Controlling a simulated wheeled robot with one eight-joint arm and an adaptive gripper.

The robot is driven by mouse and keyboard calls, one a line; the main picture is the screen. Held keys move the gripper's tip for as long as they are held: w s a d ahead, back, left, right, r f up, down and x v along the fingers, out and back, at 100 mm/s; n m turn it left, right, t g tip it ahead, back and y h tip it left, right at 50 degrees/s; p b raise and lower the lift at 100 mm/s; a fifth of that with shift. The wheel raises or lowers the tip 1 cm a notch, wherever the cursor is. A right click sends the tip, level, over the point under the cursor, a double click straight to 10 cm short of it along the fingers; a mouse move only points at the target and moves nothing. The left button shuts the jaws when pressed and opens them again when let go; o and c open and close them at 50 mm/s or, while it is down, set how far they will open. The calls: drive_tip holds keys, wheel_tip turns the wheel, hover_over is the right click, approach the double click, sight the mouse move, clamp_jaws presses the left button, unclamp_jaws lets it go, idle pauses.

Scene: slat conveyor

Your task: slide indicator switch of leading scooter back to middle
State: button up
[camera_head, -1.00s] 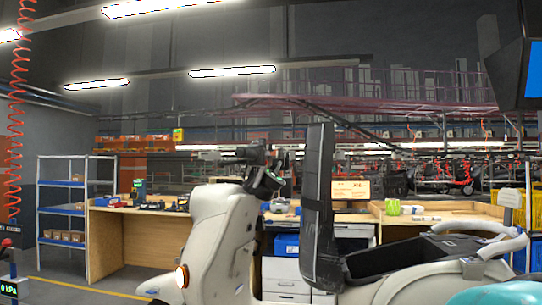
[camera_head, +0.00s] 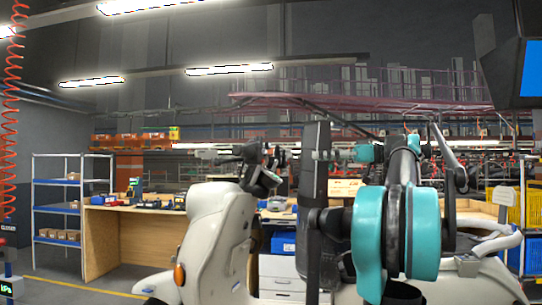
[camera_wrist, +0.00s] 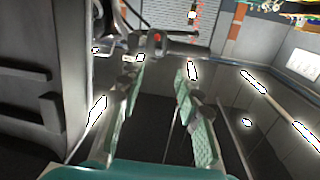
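The cream scooter (camera_head: 205,235) stands side-on in the head view, its dark handlebar (camera_head: 262,172) at the top left of centre. Its front orange indicator light (camera_head: 179,275) looks unlit. In the wrist view the handlebar control housing (camera_wrist: 155,40) with a red button shows just beyond my fingers, with a black grip to its right. My gripper (camera_wrist: 160,70) is open and empty, its teal-padded fingers apart and short of the housing. The indicator switch is too small to make out. In the head view my teal arm reaches left, partly behind a black upright panel (camera_head: 314,180).
The black upright panel stands beside the arm, and a dark panel (camera_wrist: 40,65) fills the left of the wrist view. A workbench (camera_head: 130,225) and shelf rack (camera_head: 50,210) are behind. A red coiled hose (camera_head: 10,120) hangs at far left.

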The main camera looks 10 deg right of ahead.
drive_tip(key=r, duration=0.1)
approach(264, 151)
drive_tip(key=x, duration=0.7)
drive_tip(key=shift+w+a+f, duration=0.2)
drive_tip(key=shift+w+f, duration=0.05)
drive_tip(key=shift+w, duration=0.3)
clamp_jaws()
